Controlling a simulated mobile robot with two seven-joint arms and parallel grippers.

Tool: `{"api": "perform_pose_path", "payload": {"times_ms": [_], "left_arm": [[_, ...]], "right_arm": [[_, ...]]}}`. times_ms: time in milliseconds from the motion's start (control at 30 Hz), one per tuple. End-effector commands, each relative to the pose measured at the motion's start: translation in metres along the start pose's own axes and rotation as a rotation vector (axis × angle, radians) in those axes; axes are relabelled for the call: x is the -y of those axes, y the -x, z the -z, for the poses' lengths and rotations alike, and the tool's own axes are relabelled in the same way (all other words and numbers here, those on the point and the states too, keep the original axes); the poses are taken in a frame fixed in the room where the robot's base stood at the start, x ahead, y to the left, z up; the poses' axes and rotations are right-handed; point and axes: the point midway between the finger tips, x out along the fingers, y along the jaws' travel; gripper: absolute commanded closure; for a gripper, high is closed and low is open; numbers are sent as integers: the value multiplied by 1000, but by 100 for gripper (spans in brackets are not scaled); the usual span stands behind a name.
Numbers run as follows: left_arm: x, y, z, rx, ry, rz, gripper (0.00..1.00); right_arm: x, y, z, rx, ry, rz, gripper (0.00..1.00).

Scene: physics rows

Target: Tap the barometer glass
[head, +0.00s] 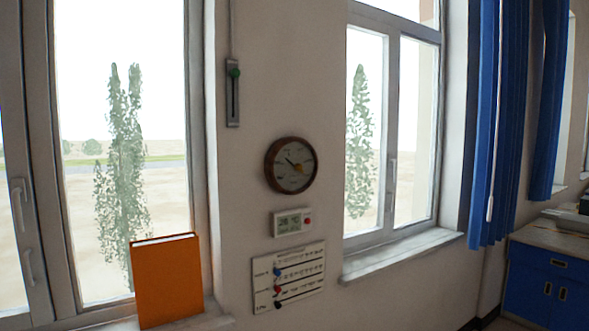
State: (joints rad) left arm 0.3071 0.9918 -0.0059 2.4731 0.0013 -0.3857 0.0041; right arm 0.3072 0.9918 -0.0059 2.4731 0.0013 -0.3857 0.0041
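The barometer (290,165) is a round dial with a dark reddish-brown rim, hung on the wall between two windows, near the middle of the head view. Neither of my grippers shows in the head view.
A small white digital display (292,222) and a white chart panel (288,277) with coloured knobs are below the barometer. A slider switch (233,93) is above left. An orange book (167,280) stands on the left sill. Blue curtains (497,120) and a blue cabinet (550,285) are at right.

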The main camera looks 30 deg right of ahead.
Motion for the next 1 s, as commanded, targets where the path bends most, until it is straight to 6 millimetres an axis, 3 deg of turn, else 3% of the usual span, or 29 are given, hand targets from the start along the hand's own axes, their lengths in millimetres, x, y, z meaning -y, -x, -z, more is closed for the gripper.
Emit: {"api": "perform_pose_path", "payload": {"times_ms": [33, 100, 1000], "left_arm": [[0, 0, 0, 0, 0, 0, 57], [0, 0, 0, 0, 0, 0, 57], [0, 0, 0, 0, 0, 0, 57]], "right_arm": [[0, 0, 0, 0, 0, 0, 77], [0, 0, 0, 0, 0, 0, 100], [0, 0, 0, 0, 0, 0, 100]]}}
